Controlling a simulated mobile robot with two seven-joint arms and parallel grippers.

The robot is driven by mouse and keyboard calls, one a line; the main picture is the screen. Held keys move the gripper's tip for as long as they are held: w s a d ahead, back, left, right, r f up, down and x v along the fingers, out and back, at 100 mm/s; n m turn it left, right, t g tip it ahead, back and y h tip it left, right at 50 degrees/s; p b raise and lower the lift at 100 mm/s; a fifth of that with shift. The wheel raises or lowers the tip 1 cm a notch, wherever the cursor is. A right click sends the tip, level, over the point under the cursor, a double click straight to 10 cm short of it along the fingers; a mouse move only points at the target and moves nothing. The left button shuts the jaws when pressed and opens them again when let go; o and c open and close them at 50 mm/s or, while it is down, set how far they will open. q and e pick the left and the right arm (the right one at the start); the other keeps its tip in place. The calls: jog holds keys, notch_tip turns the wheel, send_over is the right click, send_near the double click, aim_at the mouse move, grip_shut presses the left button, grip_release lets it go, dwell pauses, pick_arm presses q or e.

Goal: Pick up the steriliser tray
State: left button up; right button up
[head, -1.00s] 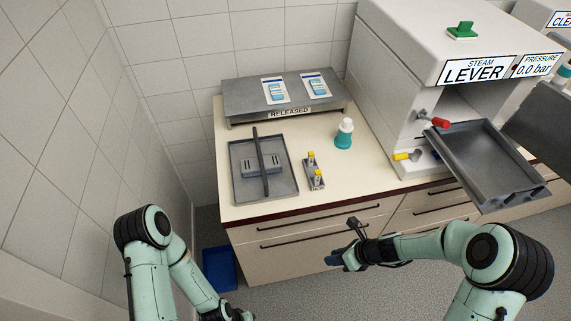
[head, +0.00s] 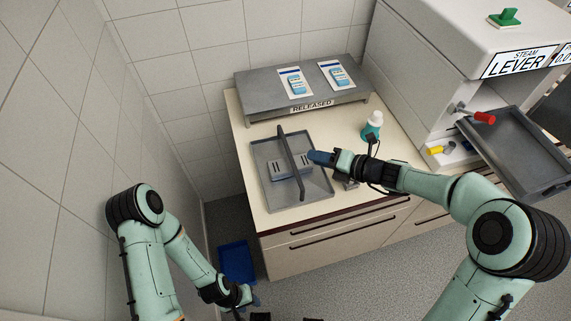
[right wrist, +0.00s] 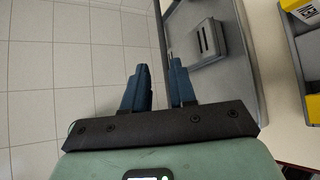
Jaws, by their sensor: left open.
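The grey steriliser tray (head: 318,187) lies on the counter, with a long dark upright handle (head: 291,165) across its middle and a slotted grey block (head: 280,170) inside. My right gripper (head: 312,157) is over the tray's right part, close beside the handle. In the right wrist view its two blue fingers (right wrist: 160,75) are apart with nothing between them, and the block (right wrist: 207,43) shows beyond the right finger. I cannot tell its height above the tray. My left gripper (head: 250,300) is open, low in front of the counter and away from the tray.
A grey shelf marked RELEASED (head: 265,100) holds two pouches behind the tray. A teal bottle (head: 372,127) stands to the right. A small rack with yellow-topped items (right wrist: 309,48) is mostly hidden by my right arm. The steriliser (head: 430,70) is open at right. A blue bin (head: 237,262) sits on the floor.

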aim_at(289, 151)
jog(key=x, duration=1.1)
jog(key=shift+f, duration=0.35)
grip_shut()
jog(key=shift+r, duration=0.15)
dwell(0.8)
